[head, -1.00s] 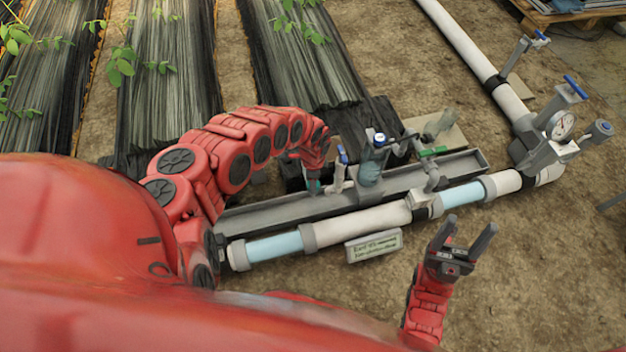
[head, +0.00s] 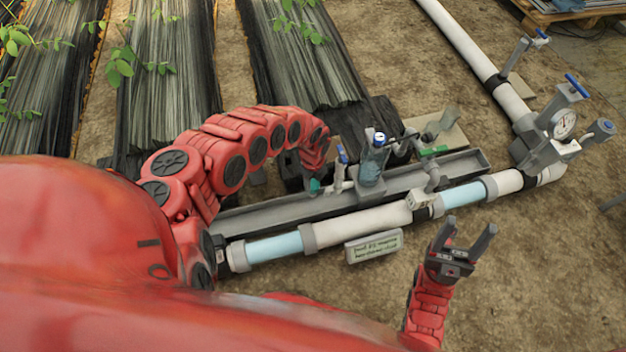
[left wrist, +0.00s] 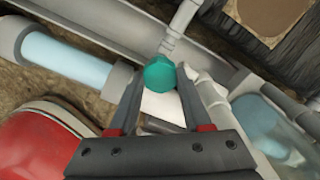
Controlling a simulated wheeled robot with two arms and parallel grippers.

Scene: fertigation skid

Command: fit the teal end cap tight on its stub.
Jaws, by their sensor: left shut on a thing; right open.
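The teal end cap (head: 315,187) is at the left end of the valve fittings, low over the grey trough. My left gripper (head: 314,178) reaches down to it from above. In the left wrist view the teal cap (left wrist: 160,74) sits between the two fingers, and my left gripper (left wrist: 160,82) is shut on it. A light grey stub (left wrist: 170,46) meets the cap's far side and lines up roughly with it. Whether any gap is left between them cannot be told. My right gripper (head: 468,236) is open and empty, in front of the pipe.
The grey trough (head: 262,216) lies behind a white pipe (head: 360,223) with pale blue sections. A blue-topped clear filter (head: 371,165) and a small blue-handled valve (head: 342,160) stand close right of the cap. A label sign (head: 374,246) is in front. Bare soil at front right is free.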

